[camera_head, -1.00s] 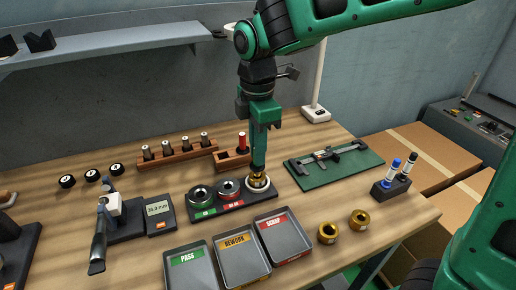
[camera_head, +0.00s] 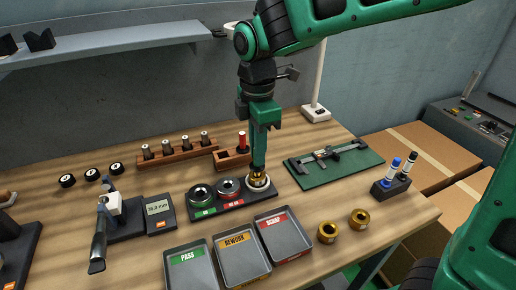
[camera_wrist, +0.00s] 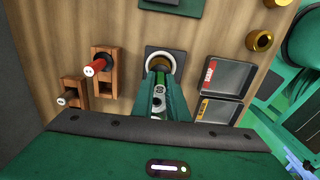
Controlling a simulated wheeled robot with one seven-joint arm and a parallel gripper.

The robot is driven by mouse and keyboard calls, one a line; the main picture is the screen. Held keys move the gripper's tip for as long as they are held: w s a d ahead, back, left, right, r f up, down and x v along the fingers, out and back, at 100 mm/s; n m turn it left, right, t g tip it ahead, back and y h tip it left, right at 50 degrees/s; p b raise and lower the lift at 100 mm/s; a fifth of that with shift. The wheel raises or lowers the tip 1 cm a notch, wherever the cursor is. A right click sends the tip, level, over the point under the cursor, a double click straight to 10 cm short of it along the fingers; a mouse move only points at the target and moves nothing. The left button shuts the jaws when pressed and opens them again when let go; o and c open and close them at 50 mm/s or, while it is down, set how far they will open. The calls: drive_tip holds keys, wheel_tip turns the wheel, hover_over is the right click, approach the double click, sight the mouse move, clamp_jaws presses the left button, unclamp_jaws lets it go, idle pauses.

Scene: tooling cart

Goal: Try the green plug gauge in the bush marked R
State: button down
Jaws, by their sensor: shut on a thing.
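My gripper (camera_head: 259,165) points straight down over the right end of the black ring stand (camera_head: 232,205). Its jaws are shut on the green plug gauge (camera_wrist: 158,103), whose round end shows between the fingers in the wrist view. A brass bush (camera_head: 258,179) sits right below the fingertips, in the white-rimmed seat (camera_head: 268,187) of the stand. The gauge's lower end is hidden, so I cannot tell how far it is in the bush. No letter R is readable. Two other brass bushes (camera_head: 328,232) and (camera_head: 359,219) stand on the table at the right.
A wooden block (camera_head: 232,160) behind holds a red-handled gauge (camera_head: 242,140). Two ring gauges fill the stand's other seats. Pass (camera_head: 189,268), rework (camera_head: 243,258) and scrap (camera_head: 284,238) trays lie in front. A green board with a caliper (camera_head: 335,165) is at the right.

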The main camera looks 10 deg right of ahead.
drive_tip(key=shift+f, duration=1.05)
idle(2.0)
drive_tip(key=shift+r, duration=1.55)
idle(2.1)
drive_tip(key=shift+r, duration=2.5)
